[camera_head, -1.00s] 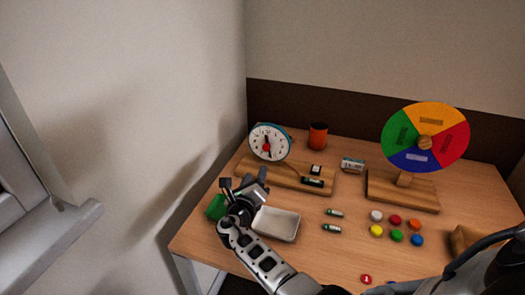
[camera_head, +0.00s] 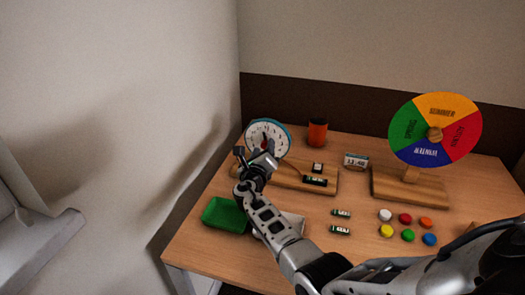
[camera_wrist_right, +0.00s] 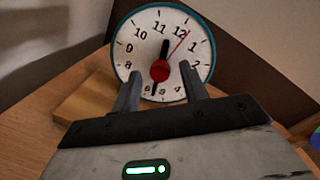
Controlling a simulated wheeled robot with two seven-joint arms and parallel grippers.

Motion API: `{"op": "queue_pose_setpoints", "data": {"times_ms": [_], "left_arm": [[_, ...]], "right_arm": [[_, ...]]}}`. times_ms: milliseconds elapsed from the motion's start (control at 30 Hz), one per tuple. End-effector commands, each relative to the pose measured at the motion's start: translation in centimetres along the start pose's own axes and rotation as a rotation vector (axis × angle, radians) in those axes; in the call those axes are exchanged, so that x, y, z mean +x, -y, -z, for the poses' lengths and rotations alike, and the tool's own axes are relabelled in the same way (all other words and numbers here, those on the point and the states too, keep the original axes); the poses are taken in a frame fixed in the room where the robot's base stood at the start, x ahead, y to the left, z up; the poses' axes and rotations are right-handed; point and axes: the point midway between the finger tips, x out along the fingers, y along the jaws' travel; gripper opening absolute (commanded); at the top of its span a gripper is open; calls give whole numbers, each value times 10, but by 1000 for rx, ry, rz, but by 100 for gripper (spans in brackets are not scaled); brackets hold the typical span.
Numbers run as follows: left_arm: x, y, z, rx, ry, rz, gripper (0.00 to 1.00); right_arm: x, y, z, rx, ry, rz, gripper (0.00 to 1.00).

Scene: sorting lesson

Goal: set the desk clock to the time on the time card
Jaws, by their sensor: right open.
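The desk clock (camera_head: 265,130) has a white face and teal rim and stands on a wooden base (camera_head: 285,177) at the back left. In the right wrist view its red centre knob (camera_wrist_right: 160,71) lies between the fingertips. A short black hand points up between 11 and 12, a longer dark one points down, and a thin red one points near 12. My right gripper (camera_head: 254,150) is open in front of the clock face; contact with the knob cannot be told. The time card (camera_head: 356,160) seems to read 12:40, in small digits. My left gripper is out of view.
A green tray (camera_head: 224,214) and a white tray (camera_head: 297,221), partly hidden by my arm, lie below the gripper. A wall is close left.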

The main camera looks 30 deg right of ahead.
Motion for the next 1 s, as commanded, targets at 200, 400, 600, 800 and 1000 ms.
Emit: {"op": "queue_pose_setpoints", "data": {"times_ms": [200, 400, 600, 800, 1000], "left_arm": [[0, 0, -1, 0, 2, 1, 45], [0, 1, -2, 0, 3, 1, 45], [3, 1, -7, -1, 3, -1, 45], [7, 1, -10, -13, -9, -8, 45], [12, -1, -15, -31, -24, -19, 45]], "right_arm": [[0, 0, 0, 0, 0, 1, 0], [0, 0, 0, 8, 1, 1, 0], [0, 0, 1, 64, 7, 6, 0], [0, -2, 2, 192, 18, 14, 0], [0, -3, 4, 374, 31, 25, 0]]}}
